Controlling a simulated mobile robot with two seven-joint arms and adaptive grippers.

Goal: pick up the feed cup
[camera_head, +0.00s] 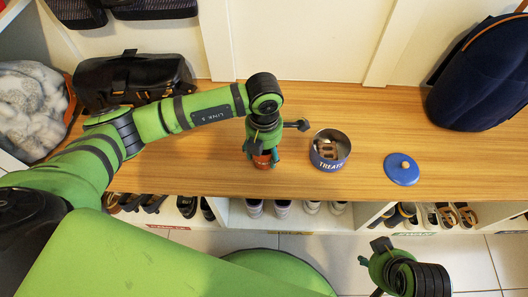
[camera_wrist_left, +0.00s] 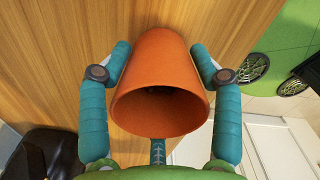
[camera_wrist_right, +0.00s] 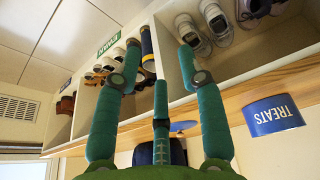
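The orange feed cup (camera_head: 262,162) stands on the wooden bench, below my left gripper (camera_head: 262,150). In the left wrist view the feed cup (camera_wrist_left: 158,65) fills the space between the fingers, its dark open mouth facing the camera. My left gripper (camera_wrist_left: 159,50) has one finger on each side of the cup, and both fingertips appear to touch its wall. My right gripper (camera_head: 372,254) is in front of the bench; in the right wrist view the right gripper (camera_wrist_right: 158,52) is open and empty.
A blue TREATS tin (camera_head: 330,150) with things inside stands right of the cup. Its blue lid (camera_head: 401,169) lies farther right. A black bag (camera_head: 133,78) is at the left and a navy backpack (camera_head: 480,75) at the right. Shoe cubbies (camera_head: 235,215) are below.

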